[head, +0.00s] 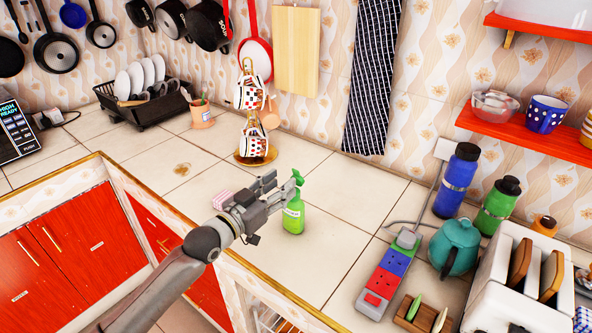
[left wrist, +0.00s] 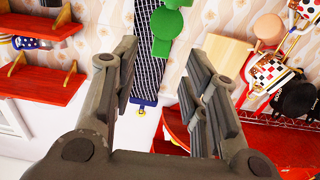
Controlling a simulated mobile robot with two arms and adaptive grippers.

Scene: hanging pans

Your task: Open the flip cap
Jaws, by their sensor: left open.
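A green spray bottle (head: 293,217) with a white label stands upright on the tiled counter in the head view. My left gripper (head: 281,183) is open and empty, with its fingers at the bottle's upper part; I cannot tell if they touch it. In the left wrist view, a green part (left wrist: 166,22), apparently of this bottle, shows at the top between the open fingers of my left gripper (left wrist: 158,62). A blue bottle (head: 456,182) and a green bottle (head: 496,208), both with dark caps, stand at the right. No flip cap is clearly made out. My right gripper is out of view.
A mug stand (head: 257,150) is behind my left gripper. A coloured power strip (head: 388,272), a teal teapot (head: 455,247) and a white toaster (head: 512,270) crowd the right side. The counter between the spray bottle and power strip is clear.

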